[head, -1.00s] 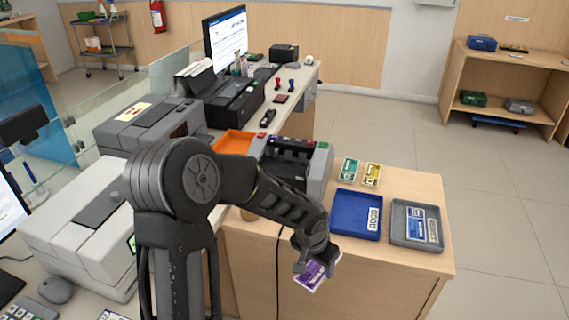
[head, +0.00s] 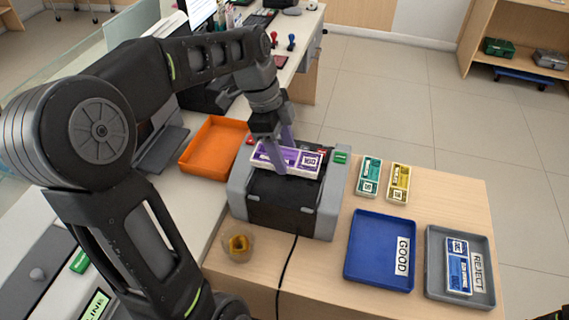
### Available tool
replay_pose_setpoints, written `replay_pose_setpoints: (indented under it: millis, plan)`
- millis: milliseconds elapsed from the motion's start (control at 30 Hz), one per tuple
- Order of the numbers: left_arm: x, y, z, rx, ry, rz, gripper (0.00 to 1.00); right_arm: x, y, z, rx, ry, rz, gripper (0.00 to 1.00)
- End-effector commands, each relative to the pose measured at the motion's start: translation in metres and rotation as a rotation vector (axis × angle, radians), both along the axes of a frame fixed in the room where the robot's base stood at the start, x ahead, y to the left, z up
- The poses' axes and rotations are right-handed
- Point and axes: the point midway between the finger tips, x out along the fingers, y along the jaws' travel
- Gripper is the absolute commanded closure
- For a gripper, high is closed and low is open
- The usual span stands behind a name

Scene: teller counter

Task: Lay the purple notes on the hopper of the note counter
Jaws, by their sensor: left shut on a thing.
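My left gripper (head: 274,150) is shut on the purple notes (head: 304,158), a flat bundle with a white edge and printed label. It holds them over the top of the note counter (head: 327,203), a grey and black machine on the wooden counter. The notes cover part of the machine's top, where the hopper is, so I cannot tell whether they touch it. My right gripper is not in view; only a small dark part shows at the bottom right corner.
An orange tray (head: 213,147) stands left of the machine. To its right lie green notes (head: 369,177) and yellow notes (head: 398,184). In front are a blue GOOD tray (head: 370,262) and a grey REJECT tray (head: 433,235) holding blue notes (head: 458,270). A small cup (head: 238,244) stands before the machine.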

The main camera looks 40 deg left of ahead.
Motion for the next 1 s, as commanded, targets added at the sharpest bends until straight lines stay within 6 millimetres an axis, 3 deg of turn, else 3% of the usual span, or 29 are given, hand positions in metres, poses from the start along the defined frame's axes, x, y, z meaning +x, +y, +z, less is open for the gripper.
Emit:
replay_pose_setpoints:
  millis: [433,800,1000]
  plan:
    - [-0.001,-0.001,-0.001,0.001,0.001,-0.015,0.89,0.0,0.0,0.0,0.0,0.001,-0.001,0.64]
    - [-0.001,-0.001,-0.057,0.0,0.003,-0.014,0.89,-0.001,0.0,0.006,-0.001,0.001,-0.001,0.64]
    - [-0.001,-0.001,-0.062,0.001,0.0,-0.015,0.89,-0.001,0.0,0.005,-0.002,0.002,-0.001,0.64]
